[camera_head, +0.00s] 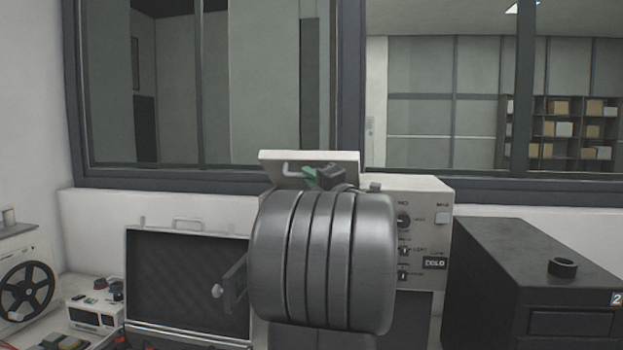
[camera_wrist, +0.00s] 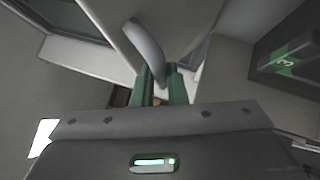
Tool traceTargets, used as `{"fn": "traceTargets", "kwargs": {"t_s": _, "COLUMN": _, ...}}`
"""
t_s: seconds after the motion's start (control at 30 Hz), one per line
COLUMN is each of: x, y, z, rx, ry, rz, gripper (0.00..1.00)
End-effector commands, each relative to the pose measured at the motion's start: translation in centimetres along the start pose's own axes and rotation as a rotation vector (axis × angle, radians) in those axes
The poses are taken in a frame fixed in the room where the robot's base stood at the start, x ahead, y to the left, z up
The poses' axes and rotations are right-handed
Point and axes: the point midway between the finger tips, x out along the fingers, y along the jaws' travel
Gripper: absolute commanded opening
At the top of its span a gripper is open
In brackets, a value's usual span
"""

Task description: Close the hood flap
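The hood flap (camera_head: 335,157) is a pale panel raised above the top of the mounting press (camera_head: 425,195). It also shows tilted, close up, in the wrist view (camera_wrist: 185,28). Its curved grey handle (camera_wrist: 146,45) runs down between the green fingers of my gripper (camera_wrist: 162,88). The fingers stand close together with the handle between them, and appear closed on it. In the head view my gripper (camera_head: 314,178) is at the flap's front, beside the visible end of the handle (camera_head: 290,170). Much of the press front is hidden.
An open dark case (camera_head: 187,240) lies left of the press. A small white device (camera_head: 96,312) and a reel machine (camera_head: 25,290) are further left. A black cabinet (camera_head: 500,270) with a dark ring (camera_head: 562,267) on top stands at right. Windows are behind.

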Motion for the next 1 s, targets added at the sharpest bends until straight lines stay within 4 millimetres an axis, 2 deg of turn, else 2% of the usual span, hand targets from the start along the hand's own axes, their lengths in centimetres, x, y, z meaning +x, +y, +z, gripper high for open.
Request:
{"fn": "traceTargets", "kwargs": {"t_s": 0.37, "x": -0.1, "y": -0.4, "z": -0.1, "rx": -0.009, "ry": 0.0, "rz": 0.009, "gripper": 0.0}}
{"fn": "traceTargets", "kwargs": {"t_s": 1.0, "x": -1.3, "y": -4.2, "z": -1.3, "rx": -0.158, "ry": -0.001, "rz": 0.164, "gripper": 0.0}}
